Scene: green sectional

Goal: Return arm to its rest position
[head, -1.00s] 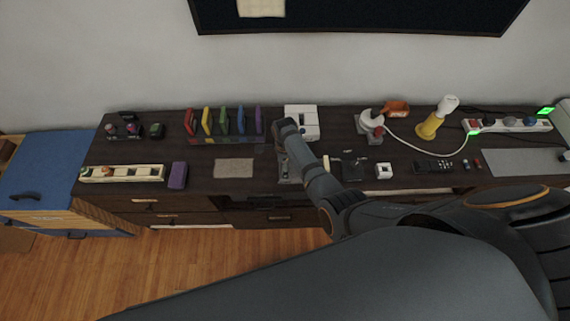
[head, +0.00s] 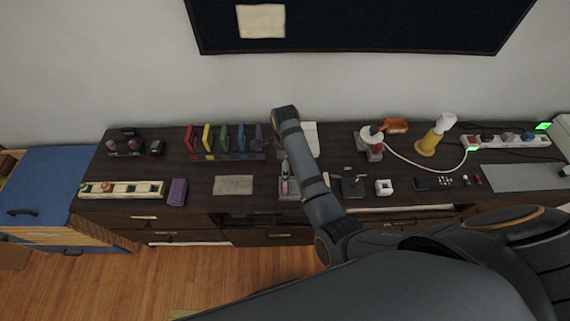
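My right arm comes in from the lower right in the head view and reaches up over the dark wooden sideboard (head: 120,203). Its forearm stands in front of the white box (head: 312,138) and hides most of it. The arm's dark end shows near the box, but no fingertips can be made out there. My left arm and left gripper do not show.
Coloured upright pieces in a rack (head: 224,142), a long cream tray (head: 120,189), a purple block (head: 177,191), a yellow lamp (head: 430,142) and a power strip (head: 505,141) stand on the sideboard. A blue cabinet (head: 50,178) is at left. Wooden floor is open in front.

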